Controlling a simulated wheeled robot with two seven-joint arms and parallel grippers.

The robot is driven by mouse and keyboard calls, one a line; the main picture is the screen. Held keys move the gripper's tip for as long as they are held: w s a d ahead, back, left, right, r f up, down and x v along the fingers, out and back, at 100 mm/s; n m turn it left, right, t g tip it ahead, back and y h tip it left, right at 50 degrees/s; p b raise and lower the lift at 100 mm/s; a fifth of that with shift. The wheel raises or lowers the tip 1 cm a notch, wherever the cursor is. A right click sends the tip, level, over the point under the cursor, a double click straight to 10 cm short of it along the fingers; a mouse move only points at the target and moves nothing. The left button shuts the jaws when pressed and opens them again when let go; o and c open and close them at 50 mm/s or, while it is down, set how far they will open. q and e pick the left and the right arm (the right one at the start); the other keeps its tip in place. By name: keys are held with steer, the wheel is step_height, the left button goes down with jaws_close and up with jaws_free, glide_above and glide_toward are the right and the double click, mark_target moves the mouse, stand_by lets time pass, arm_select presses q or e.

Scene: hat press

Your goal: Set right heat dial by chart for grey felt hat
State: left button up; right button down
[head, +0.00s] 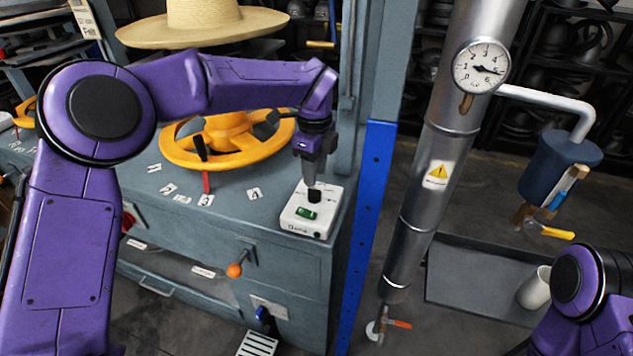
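A white control box (322,222) sits on the right end of the grey-blue bench top. It has a black knob (314,197) on its top and a green rocker or display (306,213) on its front part. My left gripper (314,184) points down right over the black knob, at or just above it. The marks around the knob are too small to read. My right arm shows at the lower right, but its gripper is out of view. I see no grey felt hat.
A yellow handwheel (227,150) and a straw hat (203,22) stand behind my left arm. Small number cards lie near a red pointer (206,183). An orange-knobbed lever (235,270) juts from the bench front. A steel pipe with a gauge (481,66) stands right of a blue post (366,230).

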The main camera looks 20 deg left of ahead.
mark_target(315, 190)
arm_select(q)
steer(key=f, duration=0.4)
steer(key=shift+w+a+f, duration=0.2)
steer(key=shift+w+f, duration=0.05)
steer(key=shift+f, duration=0.15)
steer(key=shift+s+d+f, duration=0.1)
steer(key=shift+f, duration=0.15)
steer(key=shift+c, duration=0.3)
jaws_close()
